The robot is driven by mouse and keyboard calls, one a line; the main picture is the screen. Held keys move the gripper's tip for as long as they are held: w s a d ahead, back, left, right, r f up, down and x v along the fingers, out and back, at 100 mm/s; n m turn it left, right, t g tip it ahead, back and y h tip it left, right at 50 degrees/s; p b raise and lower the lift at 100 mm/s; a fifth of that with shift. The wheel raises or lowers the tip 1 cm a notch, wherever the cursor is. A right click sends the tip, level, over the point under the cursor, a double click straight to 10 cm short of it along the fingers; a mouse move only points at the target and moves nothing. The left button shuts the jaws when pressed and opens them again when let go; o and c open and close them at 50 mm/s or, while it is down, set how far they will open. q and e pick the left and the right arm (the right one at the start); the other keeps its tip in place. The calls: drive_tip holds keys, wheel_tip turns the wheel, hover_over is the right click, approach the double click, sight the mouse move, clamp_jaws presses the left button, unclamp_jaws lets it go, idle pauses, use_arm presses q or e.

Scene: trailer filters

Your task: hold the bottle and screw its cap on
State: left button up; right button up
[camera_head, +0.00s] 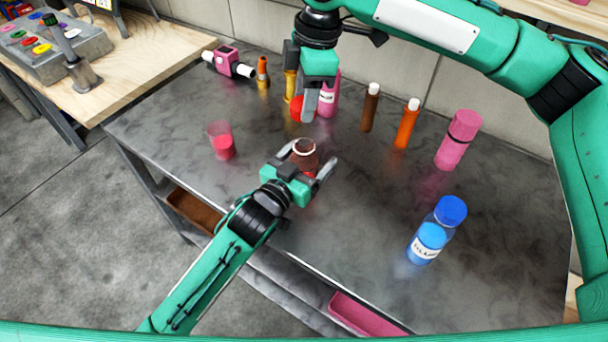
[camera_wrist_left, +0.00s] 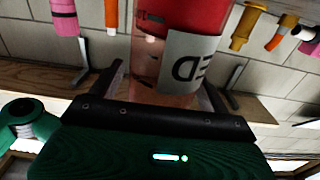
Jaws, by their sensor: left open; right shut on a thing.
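The clear bottle (camera_head: 306,148) with red contents stands uncapped on the dark table, its round open mouth facing up. My left gripper (camera_head: 306,161) is open, with one finger on each side of the bottle. In the left wrist view, which is upside down, the bottle (camera_wrist_left: 160,60) with a white label stands between the two spread fingers (camera_wrist_left: 160,90); whether they touch it is unclear. My right gripper (camera_head: 304,103) is shut on a red cap (camera_head: 297,108), above and behind the bottle and apart from it. The gripper partly hides the cap.
Behind stand a pink labelled bottle (camera_head: 330,98), a brown bottle (camera_head: 370,108), an orange bottle (camera_head: 405,126) and a larger pink bottle (camera_head: 456,142). A blue bottle (camera_head: 424,243) stands front right, a beaker (camera_head: 222,146) left. The table (camera_head: 350,215) is clear right of my left gripper.

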use_arm(q)
drive_tip(key=c, duration=1.5)
drive_tip(key=shift+o, duration=0.2)
use_arm(e)
hover_over(304, 139)
drive_tip(key=shift+d+f, duration=0.15)
drive_tip(key=shift+f, duration=2.3)
drive_tip(key=shift+f, duration=0.9)
drive_tip(key=shift+f, duration=0.5)
